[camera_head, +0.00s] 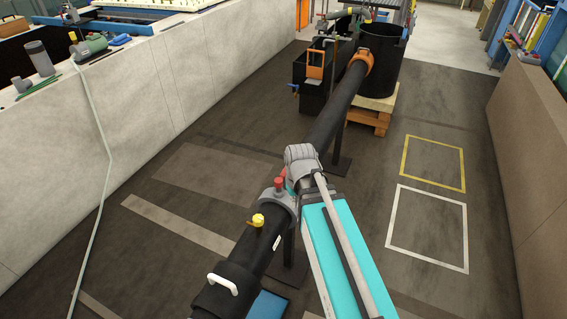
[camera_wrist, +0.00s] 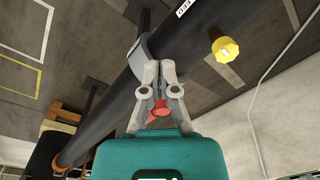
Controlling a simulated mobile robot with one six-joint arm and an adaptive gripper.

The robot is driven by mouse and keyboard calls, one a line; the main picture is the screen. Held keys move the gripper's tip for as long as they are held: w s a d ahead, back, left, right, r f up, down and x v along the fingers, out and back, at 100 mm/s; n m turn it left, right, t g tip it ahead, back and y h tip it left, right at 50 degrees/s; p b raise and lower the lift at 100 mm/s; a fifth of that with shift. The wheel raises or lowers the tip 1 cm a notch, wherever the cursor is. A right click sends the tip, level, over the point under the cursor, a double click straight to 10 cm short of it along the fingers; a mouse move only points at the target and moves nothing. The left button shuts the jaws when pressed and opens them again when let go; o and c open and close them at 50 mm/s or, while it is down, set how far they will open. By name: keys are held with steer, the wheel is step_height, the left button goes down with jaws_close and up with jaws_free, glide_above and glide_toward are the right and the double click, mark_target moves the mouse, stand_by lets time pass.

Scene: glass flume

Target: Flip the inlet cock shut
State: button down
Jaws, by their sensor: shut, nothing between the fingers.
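A thick black pipe (camera_head: 330,125) runs away from me on a stand, with a grey collar (camera_head: 279,203) around it. A red-topped fitting (camera_head: 278,183) stands at the collar, close beside my gripper. In the wrist view a red part (camera_wrist: 160,107) shows in the gap between my finger linkages, not gripped. A yellow knob (camera_head: 258,220) sits on the pipe nearer me; it also shows in the wrist view (camera_wrist: 225,49). I cannot tell which fitting is the inlet cock. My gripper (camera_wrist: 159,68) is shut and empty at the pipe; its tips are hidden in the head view.
A white handle (camera_head: 222,283) stands on the pipe's near end. A black tank (camera_head: 382,58) on a wooden pallet (camera_head: 376,112) stands at the far end. A pale wall (camera_head: 190,75) runs along the left. The floor right of the pipe is clear, with yellow and white outlines.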

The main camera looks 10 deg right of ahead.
mark_target(284, 174)
steer(key=w+r+n+t+y+p, duration=0.2)
steer(key=w+n, duration=0.7)
steer(key=w, duration=1.6)
steer(key=shift+w+d+r+n+y, duration=0.3)
steer(key=shift+r+y, duration=0.1)
steer(key=shift+r, duration=0.4)
steer(key=shift+f, duration=0.2)
step_height(284, 174, down, 10)
steer(key=b, duration=1)
steer(key=shift+s+d, duration=0.2)
steer(key=shift+s, duration=0.05)
steer(key=shift+r, duration=0.1)
steer(key=shift+d, duration=0.1)
